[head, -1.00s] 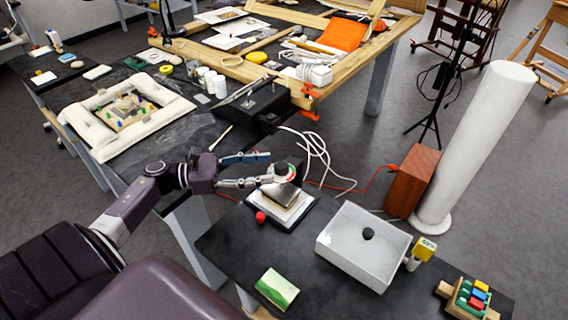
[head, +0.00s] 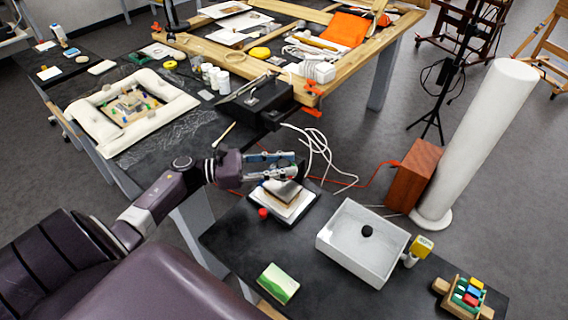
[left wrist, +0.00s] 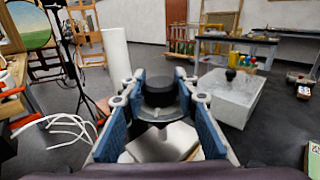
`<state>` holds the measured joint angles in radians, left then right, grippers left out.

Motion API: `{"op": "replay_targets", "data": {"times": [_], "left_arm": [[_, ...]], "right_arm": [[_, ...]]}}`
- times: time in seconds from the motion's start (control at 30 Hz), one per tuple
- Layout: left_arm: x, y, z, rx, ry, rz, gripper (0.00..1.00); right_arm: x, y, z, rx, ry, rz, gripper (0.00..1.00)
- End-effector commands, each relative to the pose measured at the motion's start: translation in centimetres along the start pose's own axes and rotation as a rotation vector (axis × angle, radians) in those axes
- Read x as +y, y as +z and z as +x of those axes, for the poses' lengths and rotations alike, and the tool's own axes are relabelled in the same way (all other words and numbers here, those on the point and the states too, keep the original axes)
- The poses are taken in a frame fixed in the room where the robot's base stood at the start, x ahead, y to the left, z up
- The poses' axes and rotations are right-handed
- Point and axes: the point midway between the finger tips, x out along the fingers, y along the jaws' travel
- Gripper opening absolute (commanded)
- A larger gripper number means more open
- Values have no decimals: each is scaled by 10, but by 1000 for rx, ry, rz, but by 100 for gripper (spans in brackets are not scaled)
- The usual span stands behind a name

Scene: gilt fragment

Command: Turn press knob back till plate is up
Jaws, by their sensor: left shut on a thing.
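The press has a dark knob (left wrist: 160,90) on top, which shows in the left wrist view between the two blue-padded fingers. My left gripper (head: 290,168) is shut on this knob, above the press. The metal plate (head: 283,188) shows under the gripper in the head view; it also shows in the left wrist view (left wrist: 165,142), below the knob. A pale sheet (head: 291,209) lies under the plate on the press's dark base. The exact gap below the plate is hard to tell. In the head view the gripper hides the knob. My right gripper is not in view.
A red knob (head: 263,212) sits at the press's left corner. A white basin (head: 340,252) stands to its right, with a wooden box (head: 413,175) behind. A green card (head: 278,284) lies in front. White cables (head: 320,150) loop behind the press.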

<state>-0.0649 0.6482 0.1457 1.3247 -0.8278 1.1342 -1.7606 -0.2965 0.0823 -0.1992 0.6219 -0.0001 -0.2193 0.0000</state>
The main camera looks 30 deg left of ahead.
Motion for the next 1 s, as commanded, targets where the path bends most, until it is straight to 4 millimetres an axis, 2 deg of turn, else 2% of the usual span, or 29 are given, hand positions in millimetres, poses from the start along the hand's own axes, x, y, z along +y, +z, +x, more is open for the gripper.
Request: {"op": "replay_targets", "data": {"times": [0.07,0.47,1.0], "left_arm": [[0,0,0,0,0,0,3],[-2,1,0,-1,83,-2,3],[-1,1,0,-4,547,-3,3]], "right_arm": [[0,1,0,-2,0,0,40],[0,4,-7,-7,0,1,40],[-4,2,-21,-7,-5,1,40]]}}
